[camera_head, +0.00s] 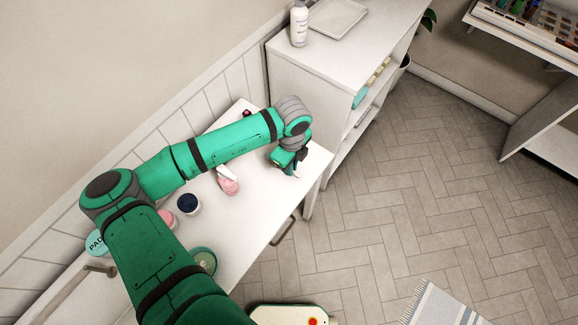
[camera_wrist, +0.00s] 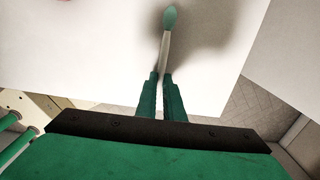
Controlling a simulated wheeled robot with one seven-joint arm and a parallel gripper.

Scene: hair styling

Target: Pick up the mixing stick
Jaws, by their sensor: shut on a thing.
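The mixing stick (camera_wrist: 166,38) shows in the wrist view as a thin pale shaft with a teal, rounded tip pointing away from my gripper. My gripper (camera_wrist: 161,76) is shut on the shaft, with a green finger on each side of it. The white tabletop lies behind the stick, with a blurred shadow beside it. In the head view my gripper (camera_head: 294,172) is over the right end of the white table (camera_head: 310,172). The stick is hard to make out there, and I cannot tell whether it touches the table.
On the table stand a dark blue jar (camera_head: 188,203), a pink item (camera_head: 229,186) and a green round container (camera_head: 204,260). A white shelf unit (camera_head: 300,75) with a white bottle (camera_head: 299,24) and a tray (camera_head: 338,18) stands behind. The floor at right is mostly clear.

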